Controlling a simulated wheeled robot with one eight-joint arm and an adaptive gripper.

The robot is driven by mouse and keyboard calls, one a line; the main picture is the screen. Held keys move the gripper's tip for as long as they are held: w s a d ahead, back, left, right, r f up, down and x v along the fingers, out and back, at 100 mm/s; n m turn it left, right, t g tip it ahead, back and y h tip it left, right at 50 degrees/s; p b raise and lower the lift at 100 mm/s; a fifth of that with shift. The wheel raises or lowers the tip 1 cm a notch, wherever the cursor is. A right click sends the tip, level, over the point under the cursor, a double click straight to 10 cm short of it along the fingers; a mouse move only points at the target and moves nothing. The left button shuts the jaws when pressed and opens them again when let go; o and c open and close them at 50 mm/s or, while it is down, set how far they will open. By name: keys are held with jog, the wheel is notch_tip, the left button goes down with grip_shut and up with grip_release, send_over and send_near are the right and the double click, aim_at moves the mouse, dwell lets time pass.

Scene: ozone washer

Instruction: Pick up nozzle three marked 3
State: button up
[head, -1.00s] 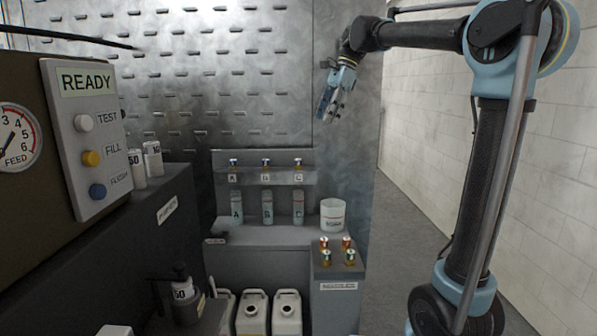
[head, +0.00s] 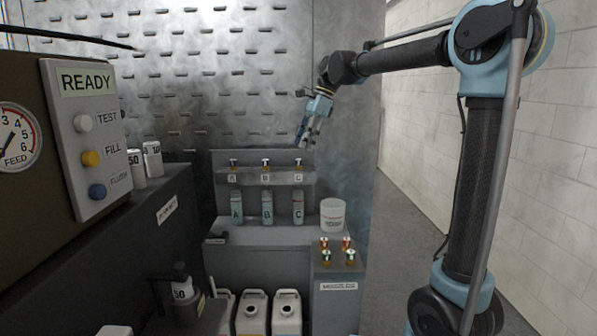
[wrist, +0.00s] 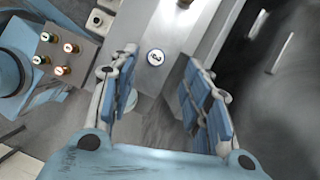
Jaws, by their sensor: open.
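Several small nozzles (head: 325,257) with amber bodies and white, red-rimmed or green-rimmed tops stand on the nozzle stand (head: 338,301). They also show at the upper left of the wrist view (wrist: 62,71). Their numbers are too small to read, so I cannot tell which is marked 3. My gripper (head: 307,138) is open and empty, pointing down above the shelf with the spray heads, up and left of the nozzles. In the wrist view my fingers (wrist: 158,95) are spread apart, with a round white marked disc (wrist: 155,57) on a grey surface seen between them.
Spray heads (head: 265,168) stand on an upper shelf, with bottles marked A, B and C (head: 267,208) below. A white tub (head: 333,214) stands behind the nozzles. White jugs (head: 287,311) are underneath. A control panel (head: 90,140) reading READY is at left. Open floor lies right.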

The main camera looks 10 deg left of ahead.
aim_at(298, 168)
jog(key=shift+d+x, duration=0.15)
jog(key=shift+x, duration=1.4)
jog(key=shift+d+x, duration=0.2)
jog(key=shift+x, duration=1.35)
jog(key=shift+f, duration=0.1)
jog(key=shift+c, duration=0.3)
grip_shut()
